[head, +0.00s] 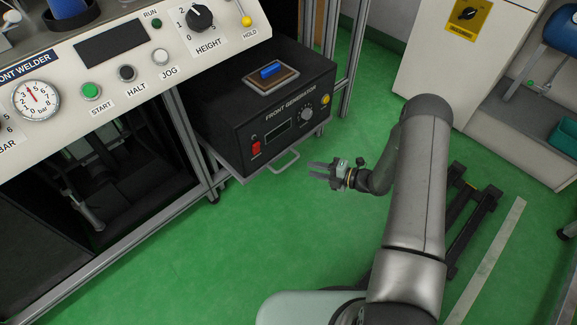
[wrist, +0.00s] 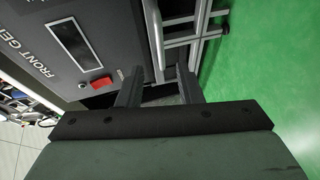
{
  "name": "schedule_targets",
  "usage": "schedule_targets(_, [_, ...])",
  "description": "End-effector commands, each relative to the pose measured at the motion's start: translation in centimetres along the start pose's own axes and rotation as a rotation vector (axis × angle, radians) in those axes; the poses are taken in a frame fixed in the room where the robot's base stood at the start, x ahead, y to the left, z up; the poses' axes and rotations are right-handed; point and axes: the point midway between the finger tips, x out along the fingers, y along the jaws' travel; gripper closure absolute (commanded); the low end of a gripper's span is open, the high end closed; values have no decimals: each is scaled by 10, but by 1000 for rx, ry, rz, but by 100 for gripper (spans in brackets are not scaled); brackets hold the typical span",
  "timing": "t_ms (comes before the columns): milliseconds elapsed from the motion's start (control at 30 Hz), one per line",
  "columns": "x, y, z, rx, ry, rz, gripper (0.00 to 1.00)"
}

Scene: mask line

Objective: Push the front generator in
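The front generator (head: 288,128) is a black box with a small display, a red switch and a knob on its front panel. It sits on a metal tray with a light handle (head: 284,161) low on its front edge, and sticks out from the bench frame. My gripper (head: 312,171) is just right of the handle in the head view, fingers pointing left toward it. In the wrist view the generator's panel (wrist: 70,45) fills the upper left. The two fingers (wrist: 158,88) stand apart with nothing clearly held between them. Whether they touch the tray or handle cannot be told.
The white control panel (head: 150,55) with gauge, buttons and knob overhangs the generator's left side. Metal frame posts (head: 350,60) stand behind. Green floor (head: 200,270) in front is clear.

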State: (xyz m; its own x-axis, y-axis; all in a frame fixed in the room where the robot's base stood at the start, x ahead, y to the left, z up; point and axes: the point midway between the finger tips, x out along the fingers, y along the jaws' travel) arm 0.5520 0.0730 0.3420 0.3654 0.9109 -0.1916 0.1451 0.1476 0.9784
Motion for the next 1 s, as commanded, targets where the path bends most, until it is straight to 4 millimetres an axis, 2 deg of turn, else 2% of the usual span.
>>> schedule_targets(33, [13,-3,-1,-2,5,0,67])
schedule_targets(200, [50,-2,-1,-4,5,-1,67])
schedule_targets(433, [88,-2,0,-4,2,0,67])
schedule_targets(633, [102,0,0,-3,1,-1,67])
schedule_targets(900, [103,0,0,-3,0,-1,67])
schedule_targets(933, [103,0,0,-3,0,-1,70])
schedule_targets(1000, [103,0,0,-3,0,-1,90])
